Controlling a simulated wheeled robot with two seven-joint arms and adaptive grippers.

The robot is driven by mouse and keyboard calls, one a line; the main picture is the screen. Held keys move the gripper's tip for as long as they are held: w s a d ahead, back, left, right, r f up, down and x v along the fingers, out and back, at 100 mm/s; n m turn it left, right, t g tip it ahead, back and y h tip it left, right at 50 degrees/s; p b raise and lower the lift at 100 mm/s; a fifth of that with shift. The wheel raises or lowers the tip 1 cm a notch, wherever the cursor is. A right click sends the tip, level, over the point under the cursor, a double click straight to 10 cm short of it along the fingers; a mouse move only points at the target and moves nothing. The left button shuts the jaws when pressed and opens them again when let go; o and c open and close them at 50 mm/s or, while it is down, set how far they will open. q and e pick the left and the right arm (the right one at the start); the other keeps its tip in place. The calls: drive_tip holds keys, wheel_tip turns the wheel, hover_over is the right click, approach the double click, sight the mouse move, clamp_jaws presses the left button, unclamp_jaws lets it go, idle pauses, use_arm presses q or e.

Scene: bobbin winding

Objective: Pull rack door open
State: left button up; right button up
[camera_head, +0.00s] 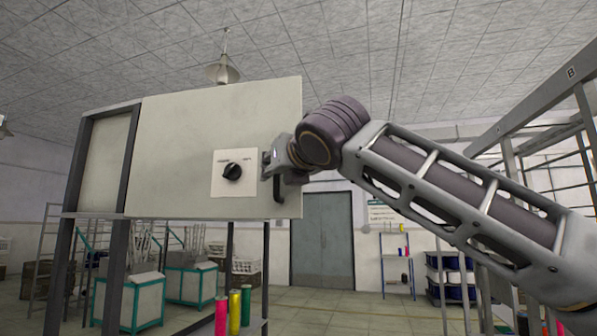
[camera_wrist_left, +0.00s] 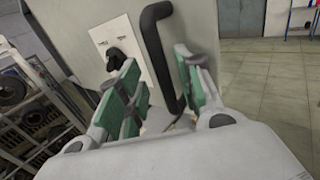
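The rack door is a pale flat panel (camera_head: 190,120) in the head view, with a black knob (camera_head: 232,172) on a white plate. A black bar handle (camera_head: 278,190) stands near its right edge. The arm in the head view comes in from the right, and its gripper (camera_head: 283,162) is at the handle, partly hidden by the wrist. The left wrist view matches this: my left gripper (camera_wrist_left: 162,88) has green-padded fingers apart, on either side of the handle (camera_wrist_left: 157,45). The handle is nearer the right finger; contact is unclear. My right gripper is not in view.
Coloured spools (camera_head: 234,308) stand on a shelf below the panel. Teal-framed bins (camera_head: 190,285) stand behind at the left. A metal frame (camera_head: 540,135) rises at the right. A grey door (camera_head: 322,238) is at the back, with open floor before it.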

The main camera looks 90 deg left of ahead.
use_arm(q)
drive_tip(key=v, duration=1)
drive_tip(key=shift+d, duration=0.3)
drive_tip(key=shift+w, duration=0.15)
